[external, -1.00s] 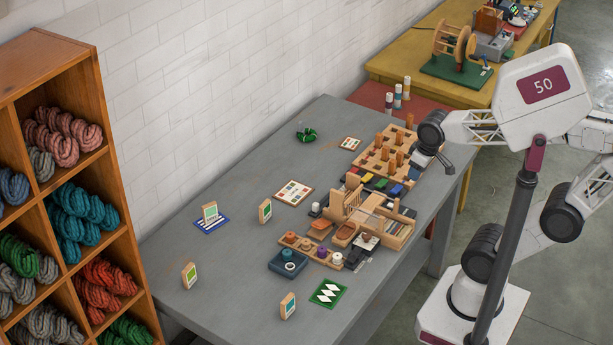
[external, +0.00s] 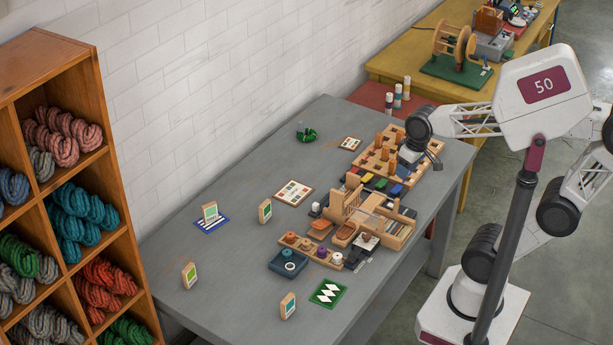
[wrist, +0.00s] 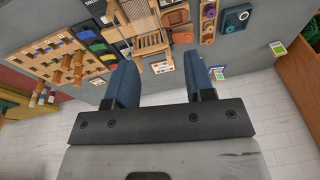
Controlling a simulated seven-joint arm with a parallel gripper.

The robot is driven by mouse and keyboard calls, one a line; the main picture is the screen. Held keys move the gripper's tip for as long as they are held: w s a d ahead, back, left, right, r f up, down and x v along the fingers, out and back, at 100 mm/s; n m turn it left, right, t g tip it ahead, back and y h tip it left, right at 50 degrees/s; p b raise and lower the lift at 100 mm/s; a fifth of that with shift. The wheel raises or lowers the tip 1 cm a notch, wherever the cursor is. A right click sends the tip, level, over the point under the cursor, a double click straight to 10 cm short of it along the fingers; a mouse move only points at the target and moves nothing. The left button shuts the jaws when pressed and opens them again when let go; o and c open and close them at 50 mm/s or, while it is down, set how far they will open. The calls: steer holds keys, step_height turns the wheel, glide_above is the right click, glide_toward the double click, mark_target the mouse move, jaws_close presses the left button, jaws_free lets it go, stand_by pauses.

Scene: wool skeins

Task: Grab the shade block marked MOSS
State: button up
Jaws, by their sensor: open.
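Several small wooden-framed shade blocks with greenish faces stand upright on the grey table: one on a blue-and-white striped mat (external: 210,212), one to its right (external: 265,211), one at the front left (external: 189,276) and one near the front edge (external: 288,305). Their lettering is too small to read, so I cannot tell which is MOSS. Green-faced blocks also show in the wrist view, one beside the right finger (wrist: 218,74) and one farther right (wrist: 278,47). My gripper (wrist: 160,68) is open and empty, above the table's far right part, well away from the blocks.
Below my gripper are a pegged wooden board (external: 372,160) and coloured pieces. The left table has free room. A wool shelf (external: 85,180) stands left.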

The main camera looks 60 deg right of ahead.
mark_target(189, 266)
steer(key=w+a+f+m+g+y, duration=0.2)
steer(key=w+a+m+y, duration=0.15)
steer(key=w+a, duration=0.95)
steer(key=w+a+f+m+g+y, duration=0.1)
steer(key=w+a+f+m+y, duration=0.25)
steer(key=w+a, duration=0.85)
steer(key=w+a+f+m+y, duration=0.2)
steer(key=w+a+f+m, duration=0.1)
steer(key=w+a+f, duration=0.3)
steer(key=w+a+f+m+y, duration=0.2)
steer(key=w+a+f+m, duration=0.1)
steer(key=w+a+f, duration=0.4)
steer(key=w+a+f+m+y, duration=0.1)
steer(key=w+a+f, duration=0.5)
steer(key=w, duration=0.6)
steer(key=shift+a+f+m+g+y, duration=0.2)
steer(key=shift+f+m+g+y, duration=0.15)
steer(key=shift+f+m, duration=0.6)
steer(key=shift+f, duration=0.1)
steer(key=shift+x, duration=1.3)
steer(key=shift+a, duration=0.1)
steer(key=shift+x, duration=2.5)
